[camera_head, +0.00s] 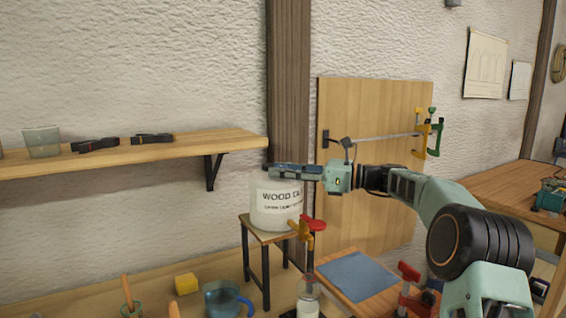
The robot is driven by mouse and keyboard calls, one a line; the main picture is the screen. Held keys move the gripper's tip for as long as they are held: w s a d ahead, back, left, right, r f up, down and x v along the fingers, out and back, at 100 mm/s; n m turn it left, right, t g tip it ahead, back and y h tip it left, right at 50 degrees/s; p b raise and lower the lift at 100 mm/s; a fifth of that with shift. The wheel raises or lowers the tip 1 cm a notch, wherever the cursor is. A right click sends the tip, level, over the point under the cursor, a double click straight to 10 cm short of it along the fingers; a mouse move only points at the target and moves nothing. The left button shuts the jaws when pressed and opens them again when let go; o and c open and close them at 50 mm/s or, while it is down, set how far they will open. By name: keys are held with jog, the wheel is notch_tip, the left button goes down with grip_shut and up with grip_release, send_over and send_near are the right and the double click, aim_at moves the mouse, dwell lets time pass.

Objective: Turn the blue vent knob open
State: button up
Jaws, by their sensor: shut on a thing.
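A whitish container (277,205) lettered "WOOD GL…" stands upright on a small stool (262,233). A yellow tap (299,231) with a red handle (314,222) sticks out low on its right front. My gripper (272,170) reaches in from the right, with its dark fingers lying level across the container's top. It is shut at the spot of the blue vent knob. The fingers hide the knob, so its turn angle cannot be told.
A shelf (190,146) with a cup and dark clamps is at left. Below are a yellow block (187,284), a blue-handled jug (226,300) and a glass jar (308,300). A low bench (391,292) with a blue-grey mat stands right of the stool. A board (372,105) with clamps is behind my arm.

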dwell(0.5)
jog(key=o, duration=1.2)
jog(key=shift+a, duration=0.1)
jog(key=shift+c, duration=0.2)
jog(key=s+d, duration=0.2)
jog(key=d, duration=1)
jog(key=shift+s, duration=0.1)
